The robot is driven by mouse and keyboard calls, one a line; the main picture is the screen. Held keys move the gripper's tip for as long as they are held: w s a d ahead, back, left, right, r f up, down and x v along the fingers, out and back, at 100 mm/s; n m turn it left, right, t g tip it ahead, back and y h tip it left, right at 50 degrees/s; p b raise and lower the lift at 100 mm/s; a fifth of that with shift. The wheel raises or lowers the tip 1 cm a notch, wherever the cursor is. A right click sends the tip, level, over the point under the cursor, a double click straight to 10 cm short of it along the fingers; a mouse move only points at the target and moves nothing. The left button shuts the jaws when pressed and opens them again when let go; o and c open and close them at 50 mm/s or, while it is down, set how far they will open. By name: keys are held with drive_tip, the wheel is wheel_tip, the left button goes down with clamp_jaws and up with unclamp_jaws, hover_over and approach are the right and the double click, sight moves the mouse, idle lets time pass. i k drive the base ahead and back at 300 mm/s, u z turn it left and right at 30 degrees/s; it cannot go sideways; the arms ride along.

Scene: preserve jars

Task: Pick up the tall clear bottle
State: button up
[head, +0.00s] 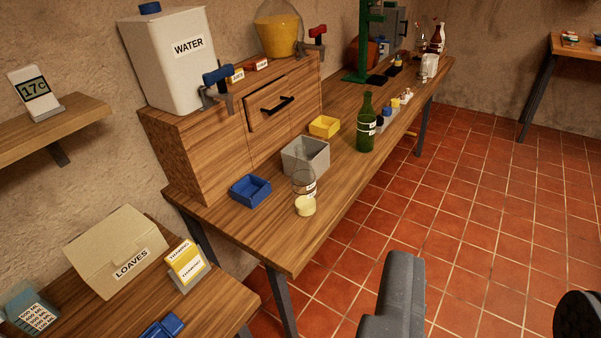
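A clear glass container (304,179) with a white label stands on the front part of the long wooden bench, behind a round cream lid or pot (305,206). At the bench's far end are more clear glassware and a dark red-brown bottle (438,40). They are small there, and I cannot tell for certain which clear piece is the tall bottle. A grey part of my gripper (398,295) shows at the bottom, over the red floor, apart from the bench and its objects. Its fingertips are not clearly shown.
A tall green bottle (366,126) stands near the bench's front edge. A grey bin (306,157), blue tray (250,190) and yellow tray (324,126) stand to its left. A green stand (364,40) rises behind.

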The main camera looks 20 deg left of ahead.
sight(303, 178)
drive_tip(key=u, duration=0.05)
drive_tip(key=i, duration=1.1)
drive_tip(key=u, duration=0.15)
